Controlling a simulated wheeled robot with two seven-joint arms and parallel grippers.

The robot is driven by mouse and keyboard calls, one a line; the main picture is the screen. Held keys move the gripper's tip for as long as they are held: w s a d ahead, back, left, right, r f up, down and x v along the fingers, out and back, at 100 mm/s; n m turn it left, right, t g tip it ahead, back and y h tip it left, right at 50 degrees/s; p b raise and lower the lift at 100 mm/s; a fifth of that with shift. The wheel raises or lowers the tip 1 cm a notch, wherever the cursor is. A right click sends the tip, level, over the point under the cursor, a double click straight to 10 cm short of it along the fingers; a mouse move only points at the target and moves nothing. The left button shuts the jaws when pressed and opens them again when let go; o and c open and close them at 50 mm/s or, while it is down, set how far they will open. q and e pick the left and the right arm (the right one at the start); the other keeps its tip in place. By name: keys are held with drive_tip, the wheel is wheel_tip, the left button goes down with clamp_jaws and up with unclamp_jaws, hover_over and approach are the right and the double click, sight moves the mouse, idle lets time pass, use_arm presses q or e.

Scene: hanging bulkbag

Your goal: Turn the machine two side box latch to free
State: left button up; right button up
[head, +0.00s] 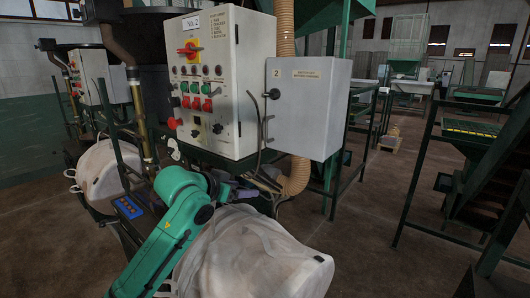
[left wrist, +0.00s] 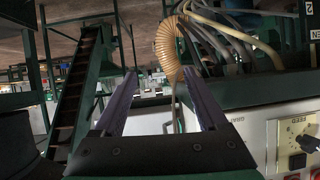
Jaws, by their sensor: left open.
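The grey side box marked 2 (head: 318,110) hangs at the right of the machine two control cabinet (head: 240,75) in the head view; its door looks closed. A small dark latch knob (head: 274,94) sits at its left edge, with a thin curved handle (head: 267,130) below it. My left arm rises from the bottom of the head view, and its gripper end is low under the cabinet, apart from the side box and hard to make out. In the left wrist view my left gripper (left wrist: 162,100) is open, with nothing between its fingers. The latch is not clear there.
A tan corrugated hose (head: 299,175) runs behind the side box; it also shows in the left wrist view (left wrist: 168,42). Cables hang under the cabinet. A white bulk bag (head: 255,255) is below. Green stands and stairs are at the right, with open floor between.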

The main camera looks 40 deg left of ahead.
use_arm(q)
wheel_tip(320, 180, up, 11)
drive_tip(key=t, duration=0.2)
drive_tip(key=t+h, duration=0.1)
drive_tip(key=t, duration=0.2)
approach(269, 93)
drive_tip(key=w+p, duration=0.3)
drive_tip(key=p, duration=0.1)
drive_tip(key=w+p, duration=0.4)
drive_tip(key=shift+w+a+r, duration=0.15)
drive_tip(key=shift+w+r, duration=0.05)
drive_tip(key=shift+w, duration=0.15)
drive_tip(key=shift+w+f, duration=0.3)
drive_tip(key=shift+w, duration=0.1)
drive_tip(key=shift+f, duration=0.1)
clamp_jaws()
